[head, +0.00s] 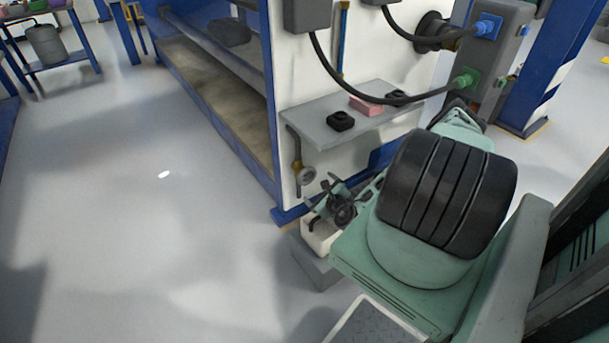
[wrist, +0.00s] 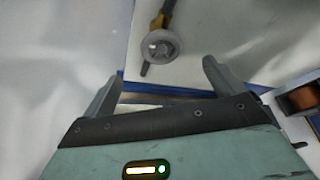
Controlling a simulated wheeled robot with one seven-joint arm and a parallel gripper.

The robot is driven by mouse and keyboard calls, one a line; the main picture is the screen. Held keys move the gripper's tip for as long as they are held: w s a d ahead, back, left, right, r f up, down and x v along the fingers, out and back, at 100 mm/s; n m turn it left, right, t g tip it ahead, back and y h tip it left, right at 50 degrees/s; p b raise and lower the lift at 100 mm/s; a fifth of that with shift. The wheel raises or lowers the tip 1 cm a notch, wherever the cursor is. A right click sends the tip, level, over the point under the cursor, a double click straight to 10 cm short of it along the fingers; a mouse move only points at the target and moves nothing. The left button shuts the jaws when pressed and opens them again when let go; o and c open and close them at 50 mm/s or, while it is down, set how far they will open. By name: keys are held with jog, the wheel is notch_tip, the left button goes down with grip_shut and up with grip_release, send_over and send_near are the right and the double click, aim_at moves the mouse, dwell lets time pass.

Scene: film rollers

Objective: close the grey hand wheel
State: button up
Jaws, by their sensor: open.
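The grey hand wheel (head: 306,175) is a small round wheel on a brass valve low on the white panel wall, below a grey shelf. In the wrist view the hand wheel (wrist: 161,46) faces me, with its brass stem above it and a dark pipe end below. My gripper (wrist: 161,82) is open, one finger to each side of the picture. The wheel lies ahead of the gap between the fingers, apart from both. Nothing is between the fingers. In the head view my arm hides part of the area right of the wheel.
A grey shelf (head: 345,122) with a pink block (head: 366,106) and black knobs juts out above the wheel. A white basin (head: 320,235) stands below. A blue-framed rack (head: 215,85) stands left; open floor lies further left.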

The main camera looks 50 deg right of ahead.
aim_at(307, 176)
jog(key=b+x, duration=0.4)
jog(key=x, duration=0.9)
jog(key=shift+f, duration=0.15)
jog(key=shift+w+d+f, duration=0.1)
jog(key=shift+w+d, duration=0.1)
jog(key=shift+w, duration=0.35)
jog(key=c, duration=1)
